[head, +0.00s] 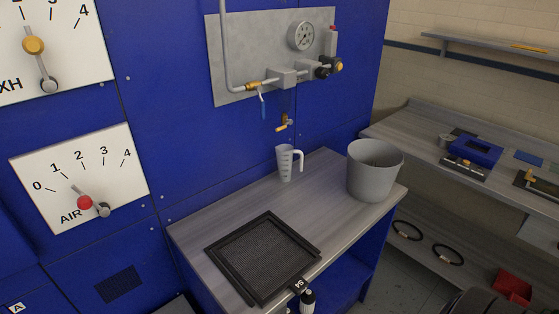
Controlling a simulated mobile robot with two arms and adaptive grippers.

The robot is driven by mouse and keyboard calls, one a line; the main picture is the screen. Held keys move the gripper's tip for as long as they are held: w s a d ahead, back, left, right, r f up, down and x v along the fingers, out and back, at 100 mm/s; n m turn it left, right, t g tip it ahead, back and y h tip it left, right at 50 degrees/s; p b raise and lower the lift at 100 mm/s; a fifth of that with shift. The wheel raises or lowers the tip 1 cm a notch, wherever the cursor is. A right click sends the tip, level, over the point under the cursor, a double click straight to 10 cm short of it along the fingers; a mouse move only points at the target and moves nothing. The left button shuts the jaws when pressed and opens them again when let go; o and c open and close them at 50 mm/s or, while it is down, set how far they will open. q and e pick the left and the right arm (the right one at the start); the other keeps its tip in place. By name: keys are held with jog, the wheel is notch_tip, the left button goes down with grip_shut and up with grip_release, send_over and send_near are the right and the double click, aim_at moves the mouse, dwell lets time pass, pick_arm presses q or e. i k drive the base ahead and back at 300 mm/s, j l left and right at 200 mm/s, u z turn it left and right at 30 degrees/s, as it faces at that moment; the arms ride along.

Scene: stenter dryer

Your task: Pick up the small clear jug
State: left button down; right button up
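The small clear jug (286,163) stands upright on the grey wood-look worktop (338,188), near its back edge by the blue machine wall. It looks pale and translucent, with marks up its side and a handle on its right. Neither of my grippers shows in the head view. Nothing is touching the jug except the worktop under it.
A large grey bucket (372,172) stands right of the jug. A black framed mesh tray (262,258) tagged S4 lies in front. A small brass tap (284,125) hangs from the wall just above the jug. A gauge panel (272,58) is higher up.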

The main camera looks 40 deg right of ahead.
aim_at(284, 153)
jog(key=z, duration=1.8)
